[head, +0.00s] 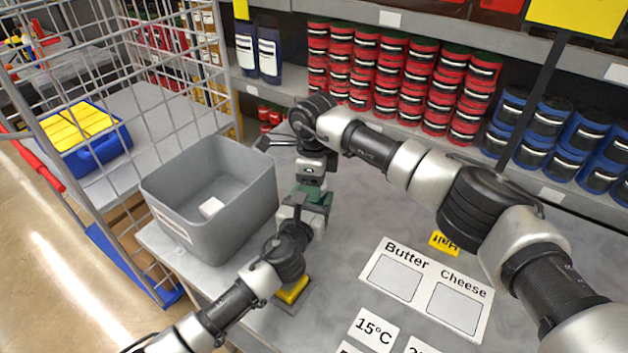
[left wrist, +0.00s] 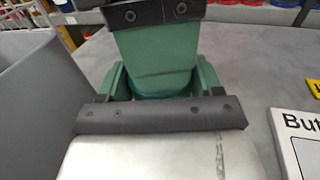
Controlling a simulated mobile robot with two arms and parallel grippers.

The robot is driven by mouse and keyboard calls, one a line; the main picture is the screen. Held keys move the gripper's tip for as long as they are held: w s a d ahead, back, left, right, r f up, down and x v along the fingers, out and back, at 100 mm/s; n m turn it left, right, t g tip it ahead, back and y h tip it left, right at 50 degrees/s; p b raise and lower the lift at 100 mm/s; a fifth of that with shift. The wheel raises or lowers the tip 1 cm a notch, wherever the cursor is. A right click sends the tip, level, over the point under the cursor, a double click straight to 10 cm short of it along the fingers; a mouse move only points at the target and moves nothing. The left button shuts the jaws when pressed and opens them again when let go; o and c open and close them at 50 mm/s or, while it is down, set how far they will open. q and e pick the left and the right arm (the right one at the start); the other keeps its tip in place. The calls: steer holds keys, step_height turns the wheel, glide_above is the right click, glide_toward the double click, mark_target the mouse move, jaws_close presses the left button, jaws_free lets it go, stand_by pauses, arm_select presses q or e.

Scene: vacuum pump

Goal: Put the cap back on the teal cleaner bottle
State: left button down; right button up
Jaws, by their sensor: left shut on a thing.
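My left gripper (head: 314,206) reaches in from the lower left, beside the grey bin. In the left wrist view its two green fingers (left wrist: 162,82) close on a teal thing (left wrist: 160,88), which looks like the cleaner bottle; only a small strip of it shows. My right gripper (head: 312,187) points down from above, right over the left one. Its broad green finger also shows in the left wrist view (left wrist: 155,50) and covers whatever is between its jaws. I cannot see the cap in either view, nor whether the right jaws are open or shut.
A grey bin (head: 178,188) with a small white thing inside stands left of the grippers. A yellow block (head: 292,289) lies near the left forearm. A Butter and Cheese board (head: 432,283) lies on the right. Shelves of red and blue tins stand behind; a wire cage stands left.

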steer(key=shift+c, duration=1.2)
steer(key=m, duration=0.3)
steer(key=o, duration=1)
steer(key=shift+r, duration=0.1)
